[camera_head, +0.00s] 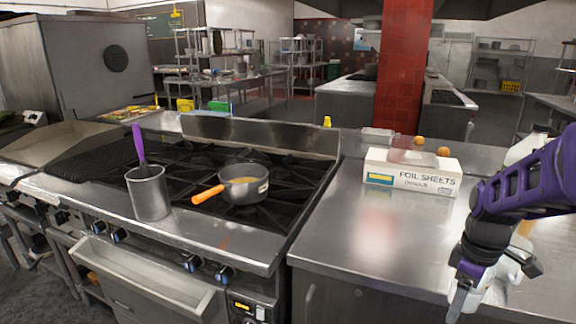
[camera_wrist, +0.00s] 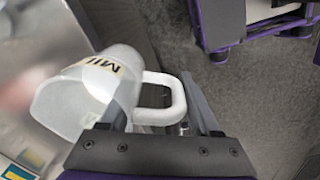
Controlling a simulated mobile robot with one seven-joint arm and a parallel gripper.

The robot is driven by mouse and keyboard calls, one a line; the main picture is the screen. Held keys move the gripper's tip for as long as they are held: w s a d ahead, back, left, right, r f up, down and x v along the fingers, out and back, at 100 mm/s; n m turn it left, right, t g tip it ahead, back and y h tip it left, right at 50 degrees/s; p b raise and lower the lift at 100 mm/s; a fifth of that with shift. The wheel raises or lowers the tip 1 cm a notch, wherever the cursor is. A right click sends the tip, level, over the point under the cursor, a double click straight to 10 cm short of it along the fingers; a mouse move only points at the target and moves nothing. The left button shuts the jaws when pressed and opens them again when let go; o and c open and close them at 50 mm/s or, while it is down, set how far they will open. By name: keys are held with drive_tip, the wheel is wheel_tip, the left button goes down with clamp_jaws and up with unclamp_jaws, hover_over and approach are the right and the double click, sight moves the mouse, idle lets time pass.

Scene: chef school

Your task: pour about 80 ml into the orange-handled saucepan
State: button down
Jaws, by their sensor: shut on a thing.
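The saucepan (camera_head: 252,188) with an orange handle (camera_head: 207,194) sits on the black stove grates; its inside looks yellowish. My gripper (camera_head: 466,290) is at the far right, over the front of the steel counter and well apart from the saucepan. In the wrist view my gripper (camera_wrist: 165,112) is shut on the handle of a white translucent jug (camera_wrist: 80,95) with a label reading "MIL". The jug also shows in the head view (camera_head: 506,268), partly hidden by my arm. Its fill level cannot be made out.
A steel container (camera_head: 151,203) holding a purple-handled utensil (camera_head: 138,145) stands left of the saucepan. A foil sheets box (camera_head: 410,178) lies on the counter between saucepan and gripper, toward the back. Small orange round things (camera_head: 443,151) lie behind it. The counter's front middle (camera_head: 370,240) is clear.

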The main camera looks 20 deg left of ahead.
wheel_tip(320, 180, down, 12)
drive_tip(key=s+m, duration=0.2)
drive_tip(key=m, duration=1.1)
drive_tip(key=shift+d, duration=0.3)
drive_tip(key=shift+a, duration=0.1)
